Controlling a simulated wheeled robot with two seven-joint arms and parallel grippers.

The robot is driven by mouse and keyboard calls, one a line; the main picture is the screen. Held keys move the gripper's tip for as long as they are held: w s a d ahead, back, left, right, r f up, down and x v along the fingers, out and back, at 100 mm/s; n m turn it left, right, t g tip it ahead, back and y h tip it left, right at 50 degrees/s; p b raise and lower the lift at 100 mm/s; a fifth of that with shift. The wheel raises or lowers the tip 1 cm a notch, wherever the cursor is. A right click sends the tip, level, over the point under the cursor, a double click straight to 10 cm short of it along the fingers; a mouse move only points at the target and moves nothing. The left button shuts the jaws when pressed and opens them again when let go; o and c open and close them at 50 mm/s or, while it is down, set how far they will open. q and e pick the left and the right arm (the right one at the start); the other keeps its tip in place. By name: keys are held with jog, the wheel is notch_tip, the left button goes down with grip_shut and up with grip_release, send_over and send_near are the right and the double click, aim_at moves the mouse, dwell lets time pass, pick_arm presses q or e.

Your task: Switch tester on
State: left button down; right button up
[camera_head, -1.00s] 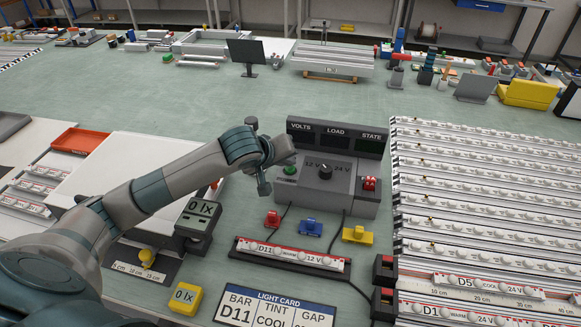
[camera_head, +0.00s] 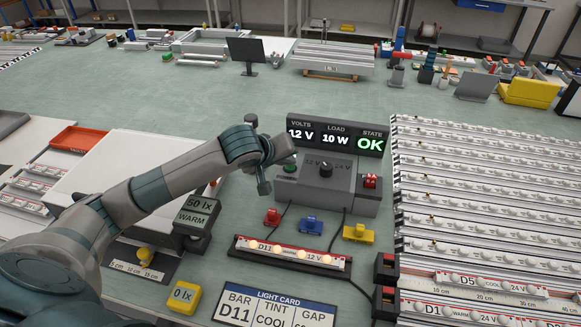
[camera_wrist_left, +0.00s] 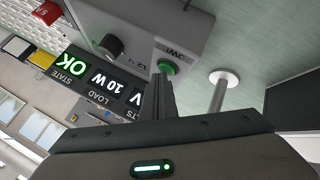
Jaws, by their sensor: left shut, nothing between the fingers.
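The grey tester (camera_head: 345,192) stands mid-table. Its display (camera_head: 336,137) is lit and reads 12 V, 10 W and a green OK. A black knob (camera_head: 326,170) and a red part (camera_head: 370,181) are on it. My left gripper (camera_head: 288,161) is shut and empty at the green button (camera_head: 290,168). In the left wrist view the shut fingertips (camera_wrist_left: 160,82) are right at the green button (camera_wrist_left: 167,67); I cannot tell whether they touch. The light bar D11 (camera_head: 290,254) in front of the tester glows warm. My right gripper is not in view.
A light meter (camera_head: 196,218) left of the tester reads 50 lx, WARM. Red (camera_head: 273,217), blue (camera_head: 309,226) and yellow (camera_head: 358,233) clips lie before the tester. A light card (camera_head: 275,308) is at the front. Racked light bars (camera_head: 485,200) fill the right.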

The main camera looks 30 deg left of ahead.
aim_at(288, 169)
pick_arm(q)
jog(key=shift+f, duration=0.15)
dwell(0.3)
jog(key=shift+r, duration=0.5)
jog(key=shift+r, duration=1.05)
jog(key=shift+r+p, duration=0.55)
jog(key=shift+r, duration=1.4)
